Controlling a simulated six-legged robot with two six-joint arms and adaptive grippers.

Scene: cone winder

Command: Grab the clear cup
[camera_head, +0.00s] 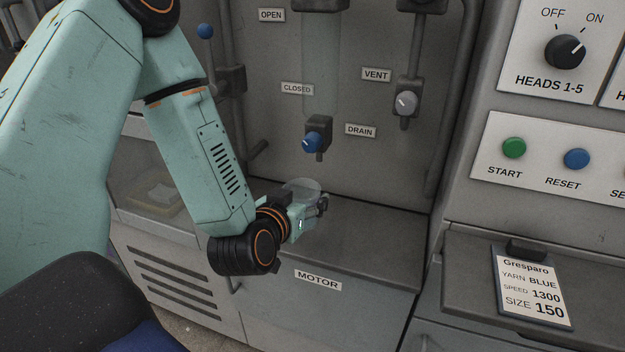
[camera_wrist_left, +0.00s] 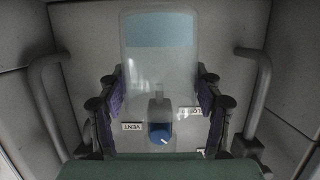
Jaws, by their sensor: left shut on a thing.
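The clear cup (camera_head: 301,186) is at the outlet area above the grey ledge, below the blue drain knob (camera_head: 312,142). My left gripper (camera_head: 316,208) is shut on the cup, with its fingers at the cup's side. My right gripper is not in view.
A clear upright tank (camera_head: 321,65) is on the panel above the knob. A vent valve (camera_head: 405,103) and pipes are to the right. The ledge (camera_head: 370,240) right of the cup is bare. A tag card (camera_head: 533,287) lies on the right-hand console.

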